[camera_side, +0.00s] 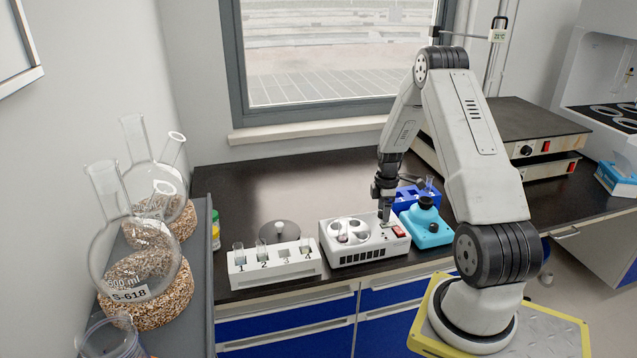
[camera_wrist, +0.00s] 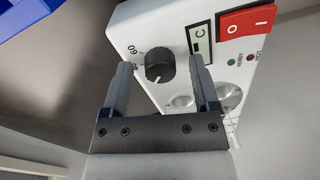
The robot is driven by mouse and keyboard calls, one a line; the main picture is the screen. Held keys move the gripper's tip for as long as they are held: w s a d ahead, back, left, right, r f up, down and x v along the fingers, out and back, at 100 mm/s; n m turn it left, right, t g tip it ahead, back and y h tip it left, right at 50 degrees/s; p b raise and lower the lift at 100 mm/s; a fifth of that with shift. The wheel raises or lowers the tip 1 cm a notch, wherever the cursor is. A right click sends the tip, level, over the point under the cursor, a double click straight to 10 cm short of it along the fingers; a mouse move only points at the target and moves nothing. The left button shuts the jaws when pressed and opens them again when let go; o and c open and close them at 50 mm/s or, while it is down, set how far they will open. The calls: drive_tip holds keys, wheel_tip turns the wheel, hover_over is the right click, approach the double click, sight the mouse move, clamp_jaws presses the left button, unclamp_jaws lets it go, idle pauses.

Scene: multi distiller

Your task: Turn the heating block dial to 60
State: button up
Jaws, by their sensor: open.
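The white heating block (camera_side: 362,243) stands on the dark bench, with round wells on top and a red power switch (camera_side: 399,232) at its right end. In the wrist view, its black dial (camera_wrist: 159,64) has a white pointer line aimed toward the lower left of the picture. The printed numbers 60 and 40 show to the left of the dial. A small display marked C and the red switch (camera_wrist: 247,20) lie to the right. My gripper (camera_wrist: 160,72) is open, with one finger on each side of the dial. I cannot tell whether the fingers touch it. In the side view my gripper (camera_side: 385,217) hides the dial.
A white tube rack (camera_side: 275,268) numbered 1 to 4 stands left of the block. A cyan device with a black top (camera_side: 427,230) and a blue rack (camera_side: 410,196) stand close on the right. Round flasks (camera_side: 135,255) are at far left. Bench behind the rack is mostly clear.

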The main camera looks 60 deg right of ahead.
clamp_jaws()
drive_tip(key=shift+m, duration=0.4)
drive_tip(key=m, duration=0.8)
drive_tip(key=shift+m+t, duration=0.3)
drive_tip(key=m, duration=0.8)
drive_tip(key=shift+m, duration=0.3)
